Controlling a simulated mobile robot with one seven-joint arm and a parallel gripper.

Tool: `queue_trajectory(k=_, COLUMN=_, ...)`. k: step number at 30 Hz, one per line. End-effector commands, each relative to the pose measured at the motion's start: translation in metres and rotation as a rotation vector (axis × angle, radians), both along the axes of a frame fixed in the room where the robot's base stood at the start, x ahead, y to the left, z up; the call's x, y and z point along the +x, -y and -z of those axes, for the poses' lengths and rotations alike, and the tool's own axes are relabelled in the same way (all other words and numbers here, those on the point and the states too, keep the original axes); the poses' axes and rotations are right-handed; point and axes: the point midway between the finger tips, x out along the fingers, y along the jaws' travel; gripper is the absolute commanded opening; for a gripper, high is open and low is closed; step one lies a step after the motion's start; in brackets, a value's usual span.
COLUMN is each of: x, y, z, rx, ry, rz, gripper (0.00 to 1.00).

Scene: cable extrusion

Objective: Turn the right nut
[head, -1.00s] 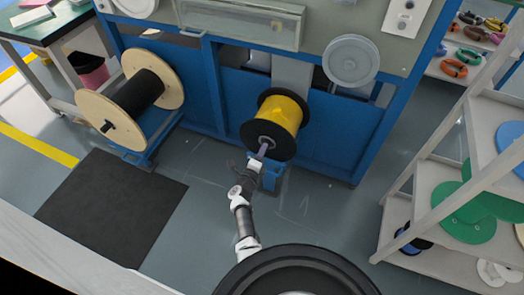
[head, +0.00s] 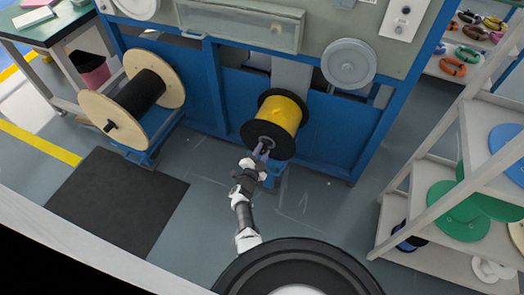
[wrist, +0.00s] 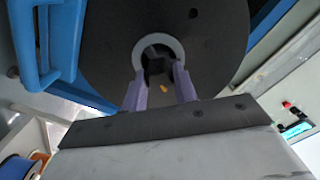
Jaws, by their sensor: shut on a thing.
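The right nut (wrist: 146,48) is a light grey ring at the centre of the black flange (wrist: 95,55) of the yellow spool. In the head view, the yellow spool (head: 282,112) sits at the blue machine, with the grey nut at its near face. My gripper (wrist: 158,82) has two purple fingers, one on each side of the nut's lower part, closed on it. In the head view, my gripper (head: 262,154) reaches up to the spool's centre. A dark shape lies inside the ring. The exact finger contact is hard to see.
A black-wound spool with wooden flanges (head: 94,108) stands left. A dark mat (head: 118,205) lies on the floor. White shelves (head: 440,150) with coloured coils stand right. The blue machine frame (head: 345,150) surrounds the spool. Blue bars (wrist: 45,50) show close at left in the wrist view.

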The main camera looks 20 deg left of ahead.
Motion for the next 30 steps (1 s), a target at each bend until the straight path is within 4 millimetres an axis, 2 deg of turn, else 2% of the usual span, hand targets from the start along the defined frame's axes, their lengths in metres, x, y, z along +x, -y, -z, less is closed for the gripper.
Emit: queue_trajectory(k=30, x=-0.0003, y=-0.0003, z=-0.0004, rx=-0.964, ry=-0.034, rz=0.0, gripper=0.06)
